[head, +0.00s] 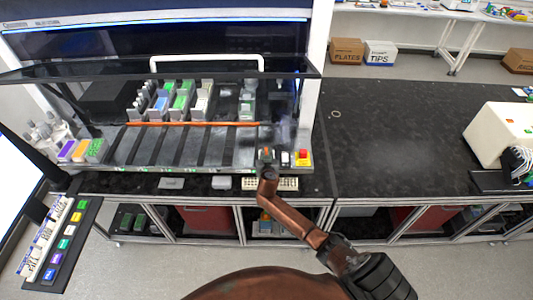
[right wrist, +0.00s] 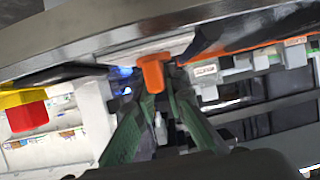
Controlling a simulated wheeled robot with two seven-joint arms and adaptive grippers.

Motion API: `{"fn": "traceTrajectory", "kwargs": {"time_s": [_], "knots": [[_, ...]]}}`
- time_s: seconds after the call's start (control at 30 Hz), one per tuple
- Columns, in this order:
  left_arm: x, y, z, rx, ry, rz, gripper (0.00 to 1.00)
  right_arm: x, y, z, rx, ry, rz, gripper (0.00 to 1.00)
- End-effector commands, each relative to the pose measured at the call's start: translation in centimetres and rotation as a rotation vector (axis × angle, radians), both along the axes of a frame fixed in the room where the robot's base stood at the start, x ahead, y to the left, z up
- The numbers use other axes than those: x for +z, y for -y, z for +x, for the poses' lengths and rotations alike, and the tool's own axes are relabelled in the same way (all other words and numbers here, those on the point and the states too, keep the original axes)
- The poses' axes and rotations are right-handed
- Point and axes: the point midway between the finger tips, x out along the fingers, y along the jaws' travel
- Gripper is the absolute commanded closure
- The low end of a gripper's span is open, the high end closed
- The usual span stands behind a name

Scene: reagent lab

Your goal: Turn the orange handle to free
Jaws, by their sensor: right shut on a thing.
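The orange handle (right wrist: 152,73) shows in the right wrist view, upright between the fingertips of my right gripper (right wrist: 151,90). The gripper is shut on it, with a finger on each side. In the head view my right gripper (head: 265,157) is at the front right corner of the machine's deck, and a small bit of orange shows there. The fingers hide most of the handle in that view. My left gripper is in neither view.
A red button on a yellow base (head: 303,157) stands just right of my right gripper. An orange bar (head: 190,124) runs across the deck, with racks (head: 182,95) behind it. The black bench (head: 400,150) to the right is mostly clear.

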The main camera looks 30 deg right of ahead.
Motion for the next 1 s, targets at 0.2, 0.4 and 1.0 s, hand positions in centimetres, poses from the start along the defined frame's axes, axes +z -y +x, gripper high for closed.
{"fn": "traceTrajectory", "kwargs": {"time_s": [0.2, 0.4, 1.0], "knots": [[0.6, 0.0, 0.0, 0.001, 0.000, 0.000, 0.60, 0.1, 0.2, -0.1, 0.109, 0.000, 0.001, 1.00], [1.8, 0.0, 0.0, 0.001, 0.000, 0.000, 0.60, 0.3, 0.2, -0.1, 0.278, -0.001, -0.002, 1.00], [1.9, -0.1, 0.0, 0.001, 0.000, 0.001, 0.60, -0.2, 0.7, 0.1, 0.846, -0.004, -0.013, 1.00]]}}
